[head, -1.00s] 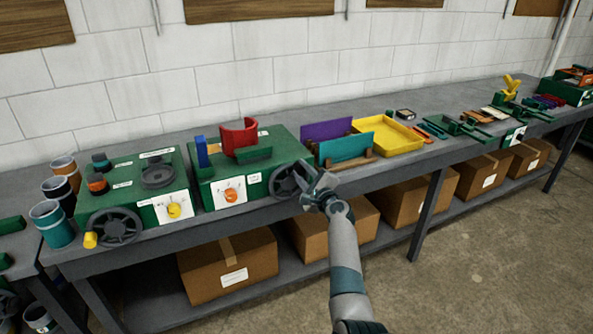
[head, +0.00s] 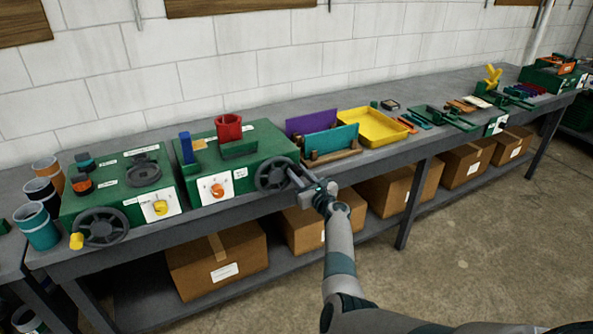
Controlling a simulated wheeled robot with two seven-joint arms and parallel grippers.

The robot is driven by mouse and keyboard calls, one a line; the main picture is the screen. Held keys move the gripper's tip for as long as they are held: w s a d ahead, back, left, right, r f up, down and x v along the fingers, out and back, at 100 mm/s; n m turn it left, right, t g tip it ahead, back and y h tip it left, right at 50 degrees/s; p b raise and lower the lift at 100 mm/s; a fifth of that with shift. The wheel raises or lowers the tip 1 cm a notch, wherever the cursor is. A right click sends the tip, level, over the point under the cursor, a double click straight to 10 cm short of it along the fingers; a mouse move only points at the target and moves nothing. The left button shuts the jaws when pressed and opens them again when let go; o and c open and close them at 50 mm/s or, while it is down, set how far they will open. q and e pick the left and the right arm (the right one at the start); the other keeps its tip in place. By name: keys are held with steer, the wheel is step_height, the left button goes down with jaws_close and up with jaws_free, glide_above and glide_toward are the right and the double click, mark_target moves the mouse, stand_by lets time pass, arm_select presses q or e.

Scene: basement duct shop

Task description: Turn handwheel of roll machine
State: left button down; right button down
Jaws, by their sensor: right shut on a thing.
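The roll machine (head: 250,170) is a green box on the bench, left of the middle. A red curled piece (head: 228,128) stands on its top beside a blue upright block (head: 186,148). Its dark grey handwheel (head: 270,175) is on the front right corner. My right gripper (head: 297,178) is at the right side of this handwheel, shut on it; the fingertips are small and partly hidden against the rim. My left gripper is not in view.
A second green machine (head: 130,205) with its own handwheel (head: 100,228) stands to the left, beside several cups. Right of the roll machine are purple and teal sheets (head: 330,143) and a yellow tray (head: 372,128). Boxes (head: 218,262) sit on the lower shelf.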

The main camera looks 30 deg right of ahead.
steer(key=shift+d+f+m, duration=0.1)
steer(key=shift+f+m, duration=0.7)
steer(key=shift+m, duration=0.4)
steer(key=c, duration=1.7)
jaws_free()
steer(key=shift+s, duration=0.15)
steer(key=s, duration=1.7)
steer(key=shift+s+d, duration=0.1)
steer(key=shift+d, duration=0.2)
